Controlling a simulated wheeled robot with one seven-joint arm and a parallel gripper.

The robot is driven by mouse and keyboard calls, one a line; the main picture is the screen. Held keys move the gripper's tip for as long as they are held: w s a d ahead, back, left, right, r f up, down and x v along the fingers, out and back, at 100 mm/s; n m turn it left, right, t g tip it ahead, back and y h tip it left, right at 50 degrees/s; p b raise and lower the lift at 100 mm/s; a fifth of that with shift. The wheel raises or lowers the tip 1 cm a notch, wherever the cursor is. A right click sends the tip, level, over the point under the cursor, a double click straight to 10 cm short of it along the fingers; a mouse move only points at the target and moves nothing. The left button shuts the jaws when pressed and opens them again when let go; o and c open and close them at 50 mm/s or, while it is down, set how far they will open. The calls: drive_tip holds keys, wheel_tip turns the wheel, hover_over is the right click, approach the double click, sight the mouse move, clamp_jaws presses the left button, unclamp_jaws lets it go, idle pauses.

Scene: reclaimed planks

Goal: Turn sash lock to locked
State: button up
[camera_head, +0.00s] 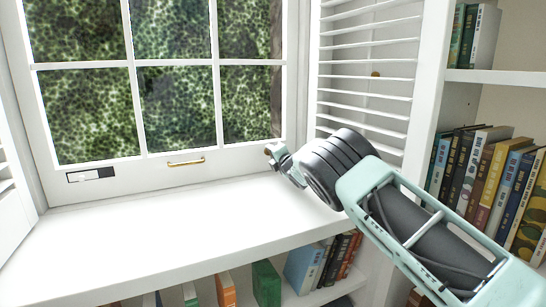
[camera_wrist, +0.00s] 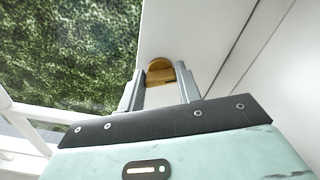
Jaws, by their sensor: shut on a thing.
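The sash lock (camera_wrist: 159,77) is a small brass piece with a rounded top, set against the white window frame in the wrist view. My gripper (camera_wrist: 162,71) has one finger on each side of it, closed on it. In the head view my gripper (camera_head: 273,150) reaches the lower right corner of the window sash (camera_head: 135,178). The lock is hidden there behind my gripper. I cannot tell from these views whether the lock is turned to locked.
A brass pull handle (camera_head: 186,162) sits on the sash's bottom rail, left of my gripper. A black-and-white plate (camera_head: 90,175) is farther left. The white sill (camera_head: 180,225) is clear. A louvred shutter (camera_head: 370,75) and a bookshelf (camera_head: 490,77) stand close on the right.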

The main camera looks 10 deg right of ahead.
drive_tip(key=m, duration=0.4)
drive_tip(key=shift+a+f+m, duration=0.1)
drive_tip(key=shift+a+m, duration=0.05)
drive_tip(key=shift+m, duration=0.15)
drive_tip(key=shift+a, duration=0.1)
idle(0.4)
drive_tip(key=o, duration=1)
drive_tip(key=shift+s+d, duration=0.25)
drive_tip(key=shift+s, duration=0.25)
drive_tip(key=p+v, duration=0.1)
drive_tip(key=v, duration=1.5)
drive_tip(key=shift+s+p, duration=0.35)
drive_tip(key=shift+p, duration=0.05)
